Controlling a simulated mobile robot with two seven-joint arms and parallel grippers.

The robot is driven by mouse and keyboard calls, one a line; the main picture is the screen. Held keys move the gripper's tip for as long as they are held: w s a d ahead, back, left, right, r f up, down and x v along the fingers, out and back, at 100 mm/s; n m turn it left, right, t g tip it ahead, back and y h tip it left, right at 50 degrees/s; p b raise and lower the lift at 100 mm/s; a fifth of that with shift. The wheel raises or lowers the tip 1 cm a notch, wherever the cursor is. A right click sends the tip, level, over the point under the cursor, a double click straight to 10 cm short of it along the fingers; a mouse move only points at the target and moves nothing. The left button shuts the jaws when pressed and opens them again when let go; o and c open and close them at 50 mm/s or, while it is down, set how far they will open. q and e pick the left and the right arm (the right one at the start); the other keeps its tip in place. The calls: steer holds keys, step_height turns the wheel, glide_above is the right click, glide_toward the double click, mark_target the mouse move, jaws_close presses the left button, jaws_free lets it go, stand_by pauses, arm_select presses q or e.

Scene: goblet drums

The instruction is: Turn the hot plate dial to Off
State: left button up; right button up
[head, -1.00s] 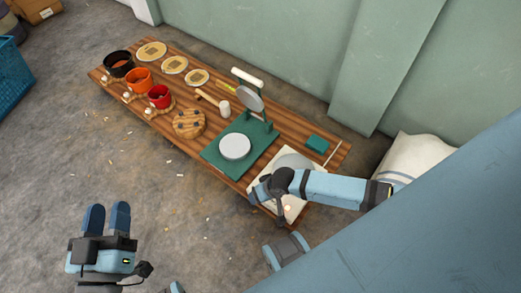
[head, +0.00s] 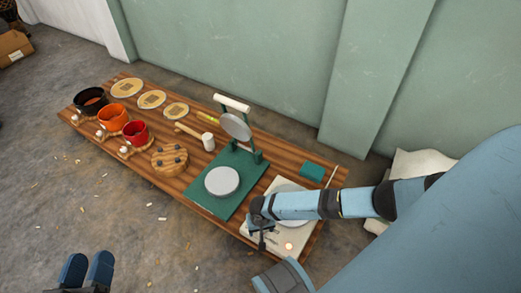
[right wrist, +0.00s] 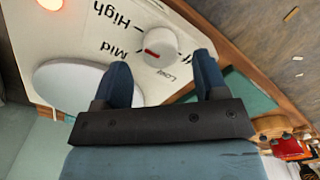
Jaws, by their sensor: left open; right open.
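The cream hot plate (head: 258,240) sits at the near right end of the wooden table. In the right wrist view its white dial (right wrist: 165,42) has a red mark on the side toward the "Mid" label; "High", "Low" and part of "Off" also show around it. An orange-red lamp (right wrist: 50,4) glows on the panel. My right gripper (right wrist: 161,68) is open; the dial shows just beyond and between its fingertips, and I cannot tell whether they touch it. In the head view the right gripper partly hides the panel. My left gripper (head: 88,262) is open and empty over the floor.
A green press (head: 222,195) with a round plate stands beside the hot plate. A teal block (head: 312,172), a mallet (head: 205,140), a round wooden board (head: 170,160) and several pots and discs fill the table. A white sack (head: 415,165) lies at right.

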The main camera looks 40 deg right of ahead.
steer(key=shift+f+b, duration=0.45)
steer(key=shift+f, duration=0.9)
arm_select(q)
steer(key=shift+f+g, duration=0.4)
steer(key=shift+f, duration=0.5)
arm_select(e)
steer(key=c, duration=0.9)
arm_select(q)
steer(key=shift+r, duration=0.15)
arm_select(e)
steer(key=shift+r, duration=0.1)
